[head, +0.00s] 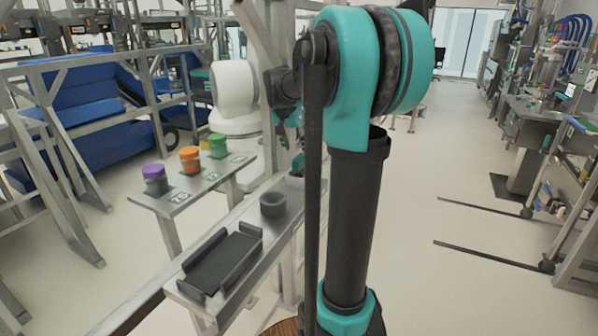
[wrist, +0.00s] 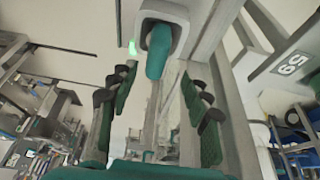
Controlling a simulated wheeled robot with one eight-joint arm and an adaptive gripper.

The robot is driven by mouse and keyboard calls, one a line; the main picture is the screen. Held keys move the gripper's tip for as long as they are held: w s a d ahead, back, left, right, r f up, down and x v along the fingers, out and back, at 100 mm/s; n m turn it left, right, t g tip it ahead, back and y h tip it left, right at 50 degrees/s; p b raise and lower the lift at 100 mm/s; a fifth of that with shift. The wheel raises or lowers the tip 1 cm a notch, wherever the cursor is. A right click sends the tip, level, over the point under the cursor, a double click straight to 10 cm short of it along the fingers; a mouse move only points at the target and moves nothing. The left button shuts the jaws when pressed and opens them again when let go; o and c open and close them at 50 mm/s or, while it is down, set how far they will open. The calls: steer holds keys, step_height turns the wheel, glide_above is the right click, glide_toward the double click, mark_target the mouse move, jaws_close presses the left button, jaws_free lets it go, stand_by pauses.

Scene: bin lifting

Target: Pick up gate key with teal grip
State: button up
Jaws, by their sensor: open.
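The teal grip (wrist: 159,52) of what looks like the gate key shows in the wrist view, upper middle. It sits in or against a pale grey holder (wrist: 176,14); its lower part is hard to make out. My gripper (wrist: 158,78) is open, with dark fingers and green pads to the left and right. The grip lies just beyond the fingertips, roughly in line with the gap between them, and nothing is held. In the head view my own arm covers much of the middle, and I cannot make out the key there.
In the head view a narrow metal bench holds a black tray (head: 207,283) and a dark round ring (head: 273,204). A side table carries jars with purple (head: 153,171), orange (head: 189,153) and green (head: 217,139) lids. Metal frame posts stand close to my arm.

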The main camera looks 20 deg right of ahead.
mark_target(299, 156)
steer(key=shift+s+d+x, duration=0.1)
steer(key=shift+x, duration=1.25)
steer(key=shift+s+d+x, duration=0.1)
steer(key=shift+d+x, duration=0.05)
steer(key=shift+x, duration=1.15)
jaws_close()
